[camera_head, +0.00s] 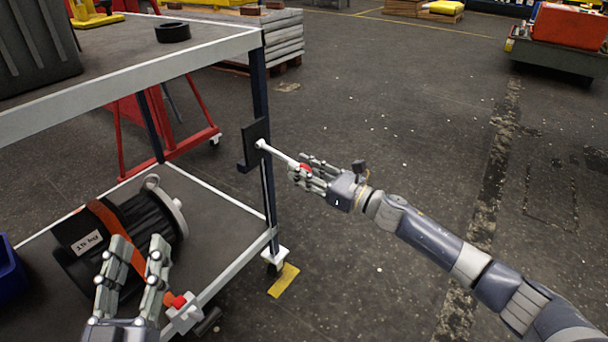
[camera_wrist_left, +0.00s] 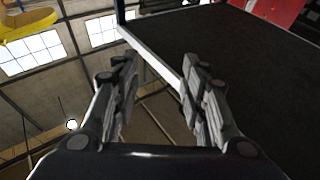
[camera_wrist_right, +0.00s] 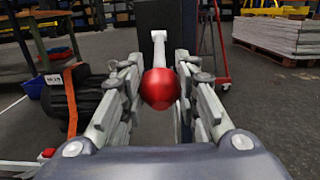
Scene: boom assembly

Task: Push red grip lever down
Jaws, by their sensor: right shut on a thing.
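The grip lever is a white rod (camera_head: 276,153) with a red ball knob (camera_wrist_right: 160,88) at its end. It comes out of a dark bracket (camera_head: 252,143) on the cart's corner post, and in the head view it slopes down toward the right. My right gripper (camera_head: 312,172) is at the knob, with its fingers on both sides of it, shut on it. My left gripper (camera_head: 134,262) is in front of the cart at the lower left, with its fingers apart and nothing between them. In the left wrist view its fingers (camera_wrist_left: 160,95) are also apart.
The cart has a grey top (camera_head: 115,45) and a lower shelf holding a black spool (camera_head: 135,220) with an orange strap and a 15 kg label. A second red knob (camera_head: 179,301) on a white part is beside my left gripper.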

